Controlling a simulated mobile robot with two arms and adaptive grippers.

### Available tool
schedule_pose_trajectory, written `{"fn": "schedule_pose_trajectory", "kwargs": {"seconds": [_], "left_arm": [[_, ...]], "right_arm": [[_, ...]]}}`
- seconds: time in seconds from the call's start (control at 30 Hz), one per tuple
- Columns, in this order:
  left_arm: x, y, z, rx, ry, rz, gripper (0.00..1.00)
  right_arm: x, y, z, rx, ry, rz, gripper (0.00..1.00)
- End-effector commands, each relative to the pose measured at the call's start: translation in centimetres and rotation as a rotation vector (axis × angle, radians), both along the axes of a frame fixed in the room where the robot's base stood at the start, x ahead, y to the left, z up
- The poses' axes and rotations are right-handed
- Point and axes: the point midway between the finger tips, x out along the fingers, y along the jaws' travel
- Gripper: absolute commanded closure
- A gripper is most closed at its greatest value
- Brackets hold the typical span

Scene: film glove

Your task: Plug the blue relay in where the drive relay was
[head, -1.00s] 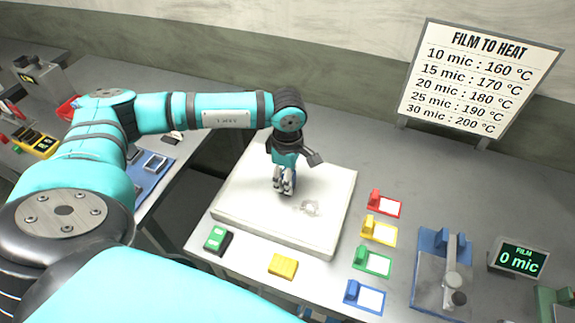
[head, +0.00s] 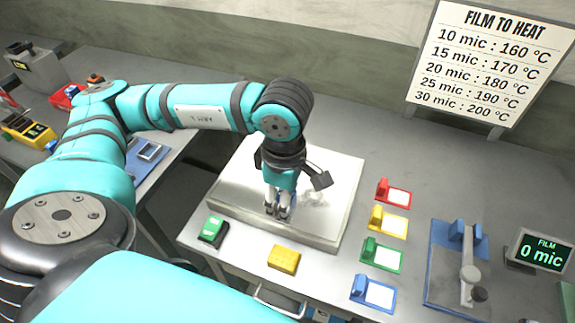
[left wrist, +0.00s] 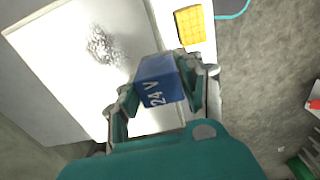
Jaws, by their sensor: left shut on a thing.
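My left gripper (head: 278,208) is over the front part of the white slab (head: 232,205), pointing down. It is shut on the blue relay (left wrist: 158,82), which is marked "24 V" in the left wrist view. The relay sits between the two fingers (left wrist: 166,84). In the head view the fingers mostly hide the relay. I cannot make out the socket where the drive relay was. My right gripper is not in view.
A green-and-black block (head: 213,231) and a yellow block (head: 284,260) lie in front of the slab. Red (head: 392,193), yellow (head: 388,220), green (head: 382,253) and blue (head: 373,292) card holders line its right. A blue device (head: 460,265) stands further right.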

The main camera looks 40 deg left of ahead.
Motion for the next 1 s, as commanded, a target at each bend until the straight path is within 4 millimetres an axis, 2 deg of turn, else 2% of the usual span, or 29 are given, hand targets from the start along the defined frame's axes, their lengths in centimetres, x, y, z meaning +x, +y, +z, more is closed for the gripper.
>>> {"fn": "schedule_pose_trajectory", "kwargs": {"seconds": [0.03, 0.2, 0.43, 0.57, 0.77, 1.0], "left_arm": [[-0.8, -0.5, -0.2, 0.001, -0.003, -0.006, 1.00], [-2.4, -1.5, 0.2, 0.000, -0.001, -0.003, 1.00], [-2.8, -1.7, 0.4, 0.000, -0.002, -0.007, 1.00], [-2.5, -1.8, 0.3, 0.000, 0.000, -0.086, 1.00], [-1.3, -2.0, -0.2, -0.002, 0.000, -0.433, 1.00], [0.6, -2.3, -0.9, -0.005, -0.001, -0.970, 1.00]], "right_arm": [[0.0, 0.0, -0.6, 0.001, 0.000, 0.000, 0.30], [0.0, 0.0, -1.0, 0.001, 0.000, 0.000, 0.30], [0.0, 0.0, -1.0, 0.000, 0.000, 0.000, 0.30], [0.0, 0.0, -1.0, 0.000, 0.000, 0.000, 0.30], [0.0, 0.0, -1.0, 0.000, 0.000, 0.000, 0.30], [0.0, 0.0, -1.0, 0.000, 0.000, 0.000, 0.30]]}}
